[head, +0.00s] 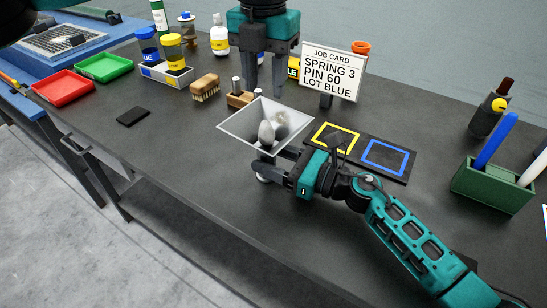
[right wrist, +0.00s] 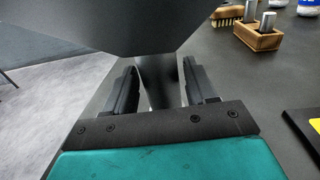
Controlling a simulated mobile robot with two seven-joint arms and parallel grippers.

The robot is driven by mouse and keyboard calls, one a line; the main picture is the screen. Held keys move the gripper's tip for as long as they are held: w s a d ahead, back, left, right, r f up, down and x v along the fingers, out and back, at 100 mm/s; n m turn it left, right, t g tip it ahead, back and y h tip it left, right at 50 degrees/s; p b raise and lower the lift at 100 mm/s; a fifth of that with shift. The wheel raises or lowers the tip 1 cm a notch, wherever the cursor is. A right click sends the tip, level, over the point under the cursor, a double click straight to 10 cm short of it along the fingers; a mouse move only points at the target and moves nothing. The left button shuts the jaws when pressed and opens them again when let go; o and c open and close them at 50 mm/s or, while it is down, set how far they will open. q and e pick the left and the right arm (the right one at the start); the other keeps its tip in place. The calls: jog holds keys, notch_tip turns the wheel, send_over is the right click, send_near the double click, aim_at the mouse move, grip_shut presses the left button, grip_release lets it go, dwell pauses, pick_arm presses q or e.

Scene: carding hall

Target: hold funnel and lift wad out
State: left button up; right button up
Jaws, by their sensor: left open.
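The funnel (head: 236,124) is a pale, square, open-topped hopper standing over the dark bench in the head view. A grey, egg-shaped wad (head: 266,133) lies inside it, with a paler patch beside it that I cannot make out. My left gripper (head: 262,92) is open and empty, pointing down above the funnel's far side. My right gripper (head: 274,164) is low at the funnel's near side. In the right wrist view its fingers stand either side of the funnel's narrow stem (right wrist: 156,82), under the dark flared body. I cannot tell whether they touch the stem.
A wooden block with metal pegs (head: 240,99) and a brush (head: 205,88) stand behind the funnel. A job card (head: 332,72) stands behind right. A mat with yellow and blue squares (head: 362,152) lies right. A green pen box (head: 490,186) is far right. The left front bench is mostly clear.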

grip_shut()
dwell(0.7)
dwell(0.6)
